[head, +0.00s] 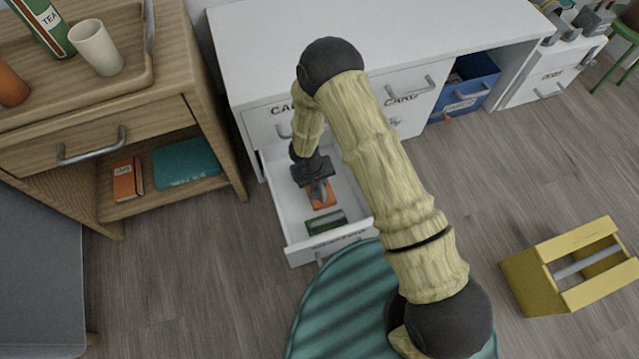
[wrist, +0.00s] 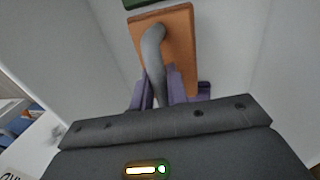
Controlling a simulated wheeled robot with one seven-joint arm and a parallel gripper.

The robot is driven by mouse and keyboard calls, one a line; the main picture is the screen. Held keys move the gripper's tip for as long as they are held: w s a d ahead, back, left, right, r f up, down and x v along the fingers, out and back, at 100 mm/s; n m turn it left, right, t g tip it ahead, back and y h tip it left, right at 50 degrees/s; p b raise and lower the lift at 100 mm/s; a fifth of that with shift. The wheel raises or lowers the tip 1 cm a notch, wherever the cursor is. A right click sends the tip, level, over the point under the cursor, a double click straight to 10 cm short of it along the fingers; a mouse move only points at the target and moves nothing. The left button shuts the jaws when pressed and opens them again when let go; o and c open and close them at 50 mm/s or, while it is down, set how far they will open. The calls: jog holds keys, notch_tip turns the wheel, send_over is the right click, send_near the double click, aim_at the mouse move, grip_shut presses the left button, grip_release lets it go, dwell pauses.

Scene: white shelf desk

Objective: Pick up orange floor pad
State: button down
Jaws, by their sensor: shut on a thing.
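The orange floor pad (head: 322,196) is a flat orange block with a curved grey handle on it, in the open lower drawer (head: 285,215) of the white desk. My gripper (head: 317,181) reaches down into this drawer and is over the pad. In the wrist view, the pad's orange face (wrist: 181,50) shows beyond the jaws. The purple fingers of my gripper (wrist: 163,88) are closed on the grey handle (wrist: 154,60), one on each side. The lower end of the pad is hidden by my gripper. I cannot tell whether the pad touches the drawer bottom.
A dark green block (head: 325,222) lies near the drawer front, beside the pad. Drawer walls stand close around my gripper. The white desk top (head: 420,38) is above and behind. A wooden cabinet (head: 215,125) stands left, a yellow crate (head: 531,283) right.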

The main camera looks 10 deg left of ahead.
notch_tip(320, 180, up, 6)
jog(key=p, duration=0.2)
jog(key=shift+r+p, duration=0.2)
jog(key=shift+p, duration=0.15)
dwell(0.3)
